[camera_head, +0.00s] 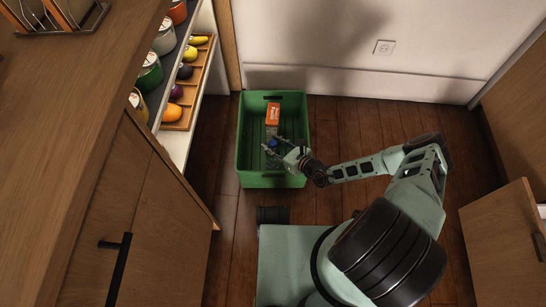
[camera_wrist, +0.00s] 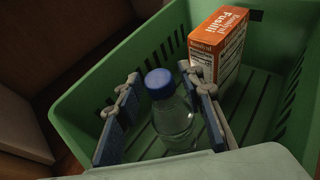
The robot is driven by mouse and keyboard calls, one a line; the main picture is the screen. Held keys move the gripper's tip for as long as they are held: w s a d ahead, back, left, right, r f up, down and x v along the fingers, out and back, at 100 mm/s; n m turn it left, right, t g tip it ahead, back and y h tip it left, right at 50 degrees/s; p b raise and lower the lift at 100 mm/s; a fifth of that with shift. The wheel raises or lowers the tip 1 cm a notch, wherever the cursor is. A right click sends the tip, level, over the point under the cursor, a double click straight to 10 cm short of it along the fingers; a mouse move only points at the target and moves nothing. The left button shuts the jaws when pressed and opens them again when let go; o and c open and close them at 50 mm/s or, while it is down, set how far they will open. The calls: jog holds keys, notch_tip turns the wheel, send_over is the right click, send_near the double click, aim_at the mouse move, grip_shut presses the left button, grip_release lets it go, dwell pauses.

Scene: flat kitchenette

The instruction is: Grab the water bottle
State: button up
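The water bottle (camera_wrist: 172,118) is clear with a blue cap. It stands upright inside the green crate (camera_wrist: 86,92), as the wrist view shows. My gripper (camera_wrist: 160,105) is open, with one finger on each side of the bottle and visible gaps between. In the head view my gripper (camera_head: 278,147) reaches down into the crate (camera_head: 244,140) from the right. There the bottle is mostly hidden by my gripper, with a bit of blue near the fingers.
An orange pasta box (camera_wrist: 217,45) stands in the crate just behind the bottle, close to one finger. The crate walls surround the gripper. A wooden counter (camera_head: 75,110) and shelves with cans and fruit are at the left. A wall (camera_head: 340,40) lies behind.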

grip_shut()
jog(key=shift+r, duration=0.1)
dwell(0.3)
